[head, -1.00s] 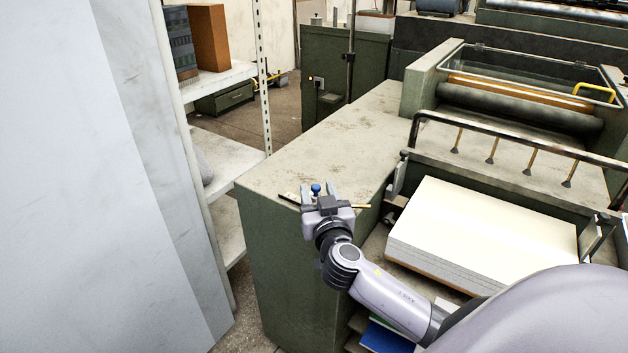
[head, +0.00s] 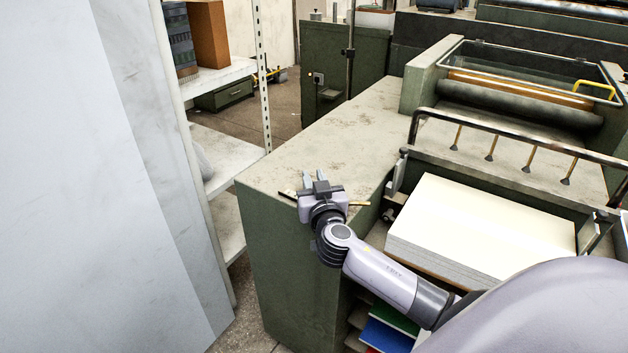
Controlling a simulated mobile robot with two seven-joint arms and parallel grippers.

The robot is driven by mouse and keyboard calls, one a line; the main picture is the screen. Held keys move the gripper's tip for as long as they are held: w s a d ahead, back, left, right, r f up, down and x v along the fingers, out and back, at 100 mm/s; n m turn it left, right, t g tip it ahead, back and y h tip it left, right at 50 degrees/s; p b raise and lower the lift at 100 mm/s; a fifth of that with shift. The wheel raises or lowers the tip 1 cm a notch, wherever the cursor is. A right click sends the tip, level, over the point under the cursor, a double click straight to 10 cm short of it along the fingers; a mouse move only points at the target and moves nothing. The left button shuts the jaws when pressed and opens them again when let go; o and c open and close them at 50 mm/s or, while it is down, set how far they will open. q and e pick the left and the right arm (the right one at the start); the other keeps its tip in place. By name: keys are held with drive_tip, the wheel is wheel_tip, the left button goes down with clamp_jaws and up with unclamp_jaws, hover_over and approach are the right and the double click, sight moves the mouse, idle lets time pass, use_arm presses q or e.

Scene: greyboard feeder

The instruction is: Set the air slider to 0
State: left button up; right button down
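The air slider's narrow strip lies on the near end of the green cabinet's worn top. Its dark left end (head: 287,194) and its tan right end (head: 359,203) show on either side of my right gripper (head: 315,176). The middle of the strip and the blue knob are hidden behind the gripper. The gripper is over the strip, with its two fingers pointing away from me and a small gap between them. I cannot tell whether they hold the knob. No scale marks can be read. My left gripper is not in view.
A white paper stack (head: 480,222) sits right of the cabinet (head: 290,270), below a metal rail (head: 520,140). A shelf rack (head: 215,160) and a large pale panel (head: 80,180) stand at left. The cabinet top beyond the gripper is clear.

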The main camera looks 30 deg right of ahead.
drive_tip(key=shift+s+d+f, duration=0.15)
drive_tip(key=shift+s+d, duration=0.05)
drive_tip(key=shift+s, duration=0.3)
drive_tip(key=s, duration=0.1)
drive_tip(key=s+d, duration=0.1)
drive_tip(key=shift+s, duration=0.35)
drive_tip(key=shift+s+d, duration=0.1)
drive_tip(key=c, duration=1.3)
unclamp_jaws()
drive_tip(key=o, duration=0.3)
drive_tip(key=shift+s+d, duration=0.1)
drive_tip(key=shift+s, duration=0.1)
